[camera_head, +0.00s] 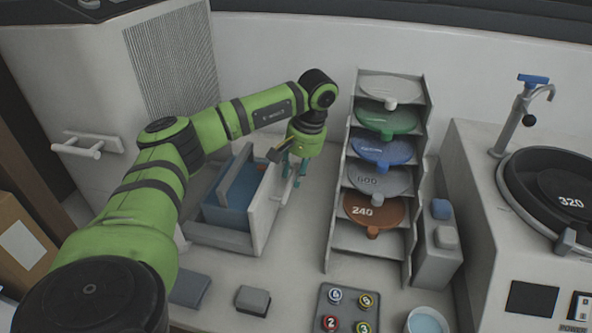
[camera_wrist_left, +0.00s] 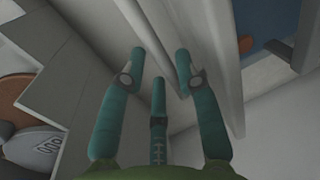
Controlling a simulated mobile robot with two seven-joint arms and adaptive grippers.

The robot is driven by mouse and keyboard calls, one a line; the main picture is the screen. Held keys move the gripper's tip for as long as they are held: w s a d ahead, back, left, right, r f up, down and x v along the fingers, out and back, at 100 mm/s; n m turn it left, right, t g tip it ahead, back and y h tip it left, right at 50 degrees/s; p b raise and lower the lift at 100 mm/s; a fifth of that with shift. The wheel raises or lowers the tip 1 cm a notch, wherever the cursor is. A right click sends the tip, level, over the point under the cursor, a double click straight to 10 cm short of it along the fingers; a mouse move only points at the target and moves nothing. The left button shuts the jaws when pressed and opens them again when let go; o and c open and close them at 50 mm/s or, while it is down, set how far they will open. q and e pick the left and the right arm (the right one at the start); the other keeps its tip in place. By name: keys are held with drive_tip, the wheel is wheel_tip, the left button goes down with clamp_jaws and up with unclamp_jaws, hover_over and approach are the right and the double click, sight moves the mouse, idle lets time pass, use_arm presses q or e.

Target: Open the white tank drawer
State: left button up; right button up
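The white tank drawer (camera_head: 262,212) stands on the counter left of centre, with blue showing inside its open top. Its pale front panel faces right, with a handle (camera_head: 285,186) on it. My left gripper (camera_head: 291,171) points down at the far end of this front, close to the handle. In the left wrist view, its teal fingers (camera_wrist_left: 160,75) are spread apart, with a white panel edge (camera_wrist_left: 160,45) running between or just behind them. I cannot tell whether they touch it. The blue interior (camera_wrist_left: 268,22) shows at the upper right. My right gripper is out of view.
A rack (camera_head: 337,215) of coloured discs stands just right of the drawer. A grinder (camera_head: 570,190) is at the right. A grey block (camera_head: 253,299), a button panel (camera_head: 348,310) and a bowl (camera_head: 427,321) lie in front. Some counter between drawer and rack is clear.

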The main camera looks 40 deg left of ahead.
use_arm(q)
clamp_jaws()
drive_tip(key=w+d, duration=0.1)
drive_tip(key=d, duration=0.1)
drive_tip(key=w+d, duration=0.1)
drive_tip(key=d, duration=0.1)
drive_tip(key=shift+w+d+r+p, duration=0.1)
drive_tip(key=shift+w+d+p, duration=0.1)
drive_tip(key=shift+p, duration=0.15)
drive_tip(key=shift+o, duration=0.4)
unclamp_jaws()
drive_tip(key=shift+a, duration=0.15)
wheel_tip(320, 180, up, 12)
drive_tip(key=w+d, duration=0.1)
drive_tip(key=d, duration=0.1)
drive_tip(key=shift+w+d, duration=0.1)
